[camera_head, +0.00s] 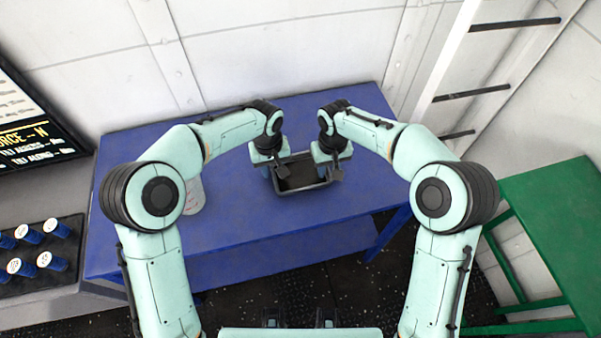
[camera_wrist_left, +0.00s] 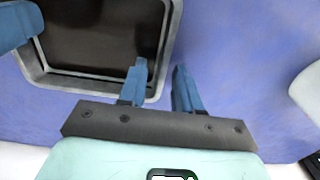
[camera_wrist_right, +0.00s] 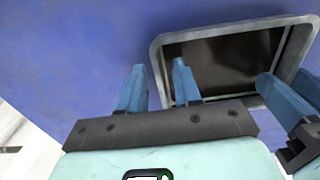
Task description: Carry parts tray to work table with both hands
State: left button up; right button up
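The parts tray (camera_head: 327,183), a dark rectangular tray with a grey rim, lies on a blue table (camera_head: 250,215); its floor looks empty. My left gripper (camera_head: 271,160) is at the tray's left end. In the left wrist view its fingers (camera_wrist_left: 160,66) are apart, one over the inside and one outside the tray's end wall (camera_wrist_left: 165,50). My right gripper (camera_head: 329,161) is at the right end. In the right wrist view its fingers (camera_wrist_right: 158,66) stand apart on either side of the other end wall (camera_wrist_right: 157,60). Firm contact is not visible.
A green table (camera_head: 550,220) stands at the right, its visible top bare. A white cylinder (camera_head: 193,197) stands on the blue table, partly behind my left arm. At the left, several blue canisters with white tops (camera_head: 27,233) sit on a grey bench. A ladder (camera_head: 490,60) leans at the back right.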

pick_arm(q)
grip_shut()
pick_arm(e)
grip_shut()
pick_arm(q)
jog(key=shift+r, duration=0.1)
pick_arm(e)
jog(key=shift+r, duration=0.1)
